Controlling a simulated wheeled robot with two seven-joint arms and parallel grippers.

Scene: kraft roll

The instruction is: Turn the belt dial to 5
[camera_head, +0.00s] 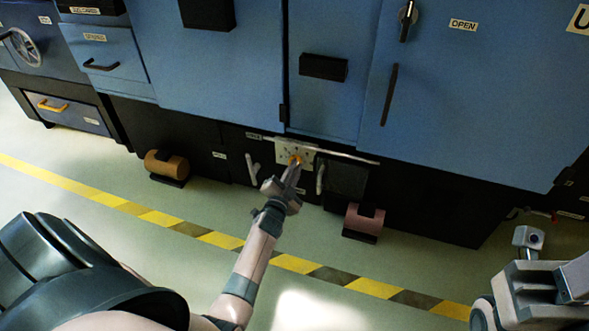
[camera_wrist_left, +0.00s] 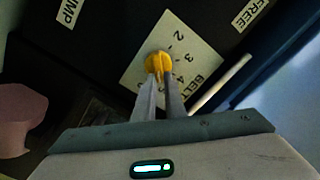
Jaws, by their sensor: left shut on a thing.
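The belt dial is a small yellow-orange knob (camera_head: 295,159) on a pale plate (camera_head: 281,149) low on the dark front of the blue machine. In the left wrist view the yellow knob (camera_wrist_left: 158,62) sits on the plate (camera_wrist_left: 190,57), which carries printed numbers and the word BELT. My left gripper (camera_head: 294,166) reaches up to the plate from below. Its two fingers (camera_wrist_left: 158,82) are shut on the knob, hiding part of it. I cannot tell which number the knob points to. Part of my right arm shows at the lower right; its fingers are not visible.
Pale levers stand left (camera_head: 252,170) and right (camera_head: 320,178) of the plate, close to my gripper. A thin pale bar (camera_head: 345,157) runs right from it. A brown roll (camera_head: 166,164) and a pink roll (camera_head: 364,218) stick out low down. The striped floor is clear.

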